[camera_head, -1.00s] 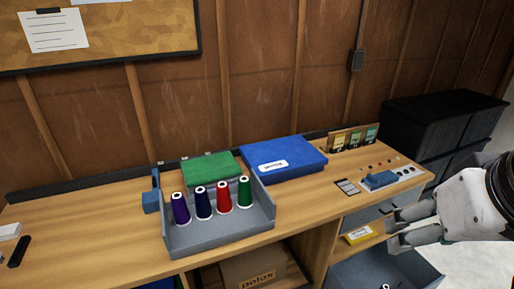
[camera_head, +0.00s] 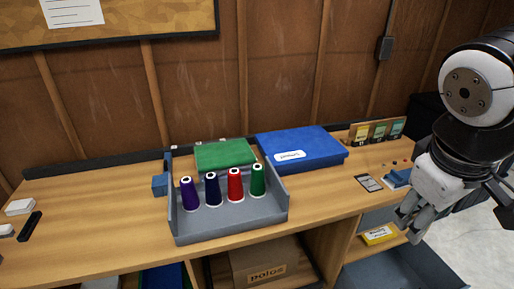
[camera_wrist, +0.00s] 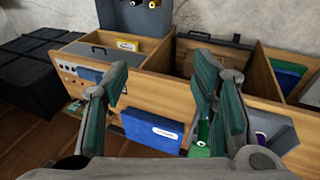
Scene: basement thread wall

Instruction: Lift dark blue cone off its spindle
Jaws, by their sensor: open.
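The dark blue cone (camera_head: 212,190) stands upright in the grey tray (camera_head: 230,226) on the workbench. It is in a row between a purple cone (camera_head: 189,194) at left and a red cone (camera_head: 235,186) at right, with a green cone (camera_head: 258,181) at the far right. Its spindle is hidden inside it. My gripper (camera_head: 412,221) is open and empty, well to the right of the tray, by the bench's front edge. In the wrist view its fingers (camera_wrist: 160,80) are spread apart, and the right finger partly covers the tray (camera_wrist: 283,132). I cannot make out the dark blue cone there.
A green box (camera_head: 224,153) and a blue box (camera_head: 300,147) lie behind the tray. Small cards (camera_head: 376,132) stand at the bench's right end. A cardboard box (camera_head: 262,264) is on the shelf below. The bench left of the tray is mostly clear.

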